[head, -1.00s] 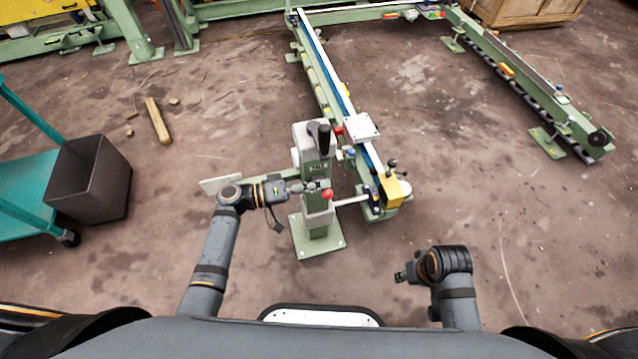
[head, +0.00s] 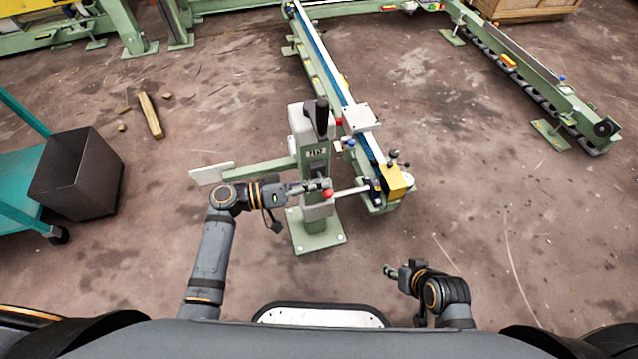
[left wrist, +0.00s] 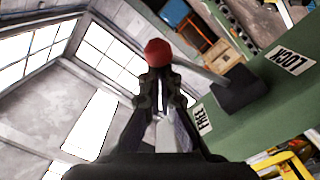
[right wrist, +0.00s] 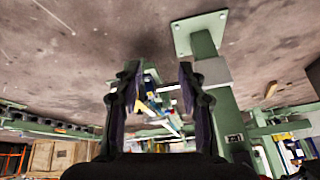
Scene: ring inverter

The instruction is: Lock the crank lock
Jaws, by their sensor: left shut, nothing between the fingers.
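A red ball knob (head: 327,194) sits on the front of a green post (head: 318,225). In the left wrist view the red knob (left wrist: 157,52) is just beyond my left fingertips, on a grey crank arm (left wrist: 197,70) that runs to a dark hub (left wrist: 240,92) on a green panel. The hub lies between a FREE label (left wrist: 201,120) and a LOCK label (left wrist: 289,61). My left gripper (head: 318,186) is shut and empty, right at the knob; I cannot tell if it touches. My right gripper (right wrist: 158,78) is open and empty, apart from the post.
A black-handled lever (head: 322,115) tops the post. A long green rail (head: 325,55) with a yellow block (head: 396,182) stands behind to the right. A dark bin (head: 78,172) and a teal cart (head: 15,195) are at the left.

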